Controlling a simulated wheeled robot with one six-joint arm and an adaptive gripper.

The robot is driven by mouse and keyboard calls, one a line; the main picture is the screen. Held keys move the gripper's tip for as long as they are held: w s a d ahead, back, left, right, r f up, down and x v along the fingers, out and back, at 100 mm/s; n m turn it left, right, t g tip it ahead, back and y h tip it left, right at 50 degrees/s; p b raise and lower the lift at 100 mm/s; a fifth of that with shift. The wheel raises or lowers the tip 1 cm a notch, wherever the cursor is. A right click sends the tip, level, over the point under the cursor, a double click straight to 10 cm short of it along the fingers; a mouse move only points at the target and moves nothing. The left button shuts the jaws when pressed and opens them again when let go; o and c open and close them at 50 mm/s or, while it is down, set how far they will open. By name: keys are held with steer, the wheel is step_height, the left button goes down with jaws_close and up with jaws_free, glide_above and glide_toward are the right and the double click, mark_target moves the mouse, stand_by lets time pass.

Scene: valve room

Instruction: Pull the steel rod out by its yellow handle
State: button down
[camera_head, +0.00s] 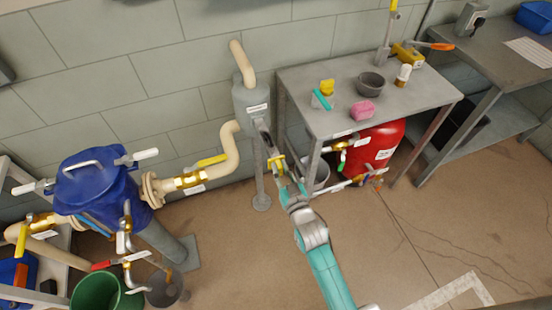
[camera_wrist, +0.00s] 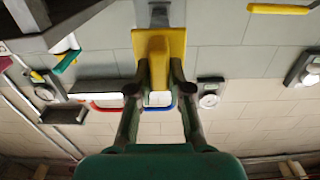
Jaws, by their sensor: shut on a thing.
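The yellow handle (camera_head: 275,161) is below and right of the grey upright canister (camera_head: 250,98) on the wall pipe. A dark grey bar (camera_head: 264,138) runs from the canister down to the handle; it looks like the steel rod. How far the rod sits inside the canister is hidden. My gripper (camera_head: 279,172) is at the handle. In the wrist view the yellow handle (camera_wrist: 157,48) stands between the two fingers of my gripper (camera_wrist: 160,88), which is shut on it. A short grey piece (camera_wrist: 159,14) shows beyond the handle.
A grey metal table (camera_head: 338,117) stands close on the right, with a bowl (camera_head: 371,83) and a pink sponge (camera_head: 363,109). A red tank (camera_head: 375,145) is under it. A blue vessel (camera_head: 97,185) with pipes stands left. The floor (camera_head: 235,265) in front is clear.

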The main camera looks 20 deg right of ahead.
steer(key=shift+s, duration=0.45)
steer(key=c, duration=1.1)
jaws_free()
steer(key=s, duration=1.2)
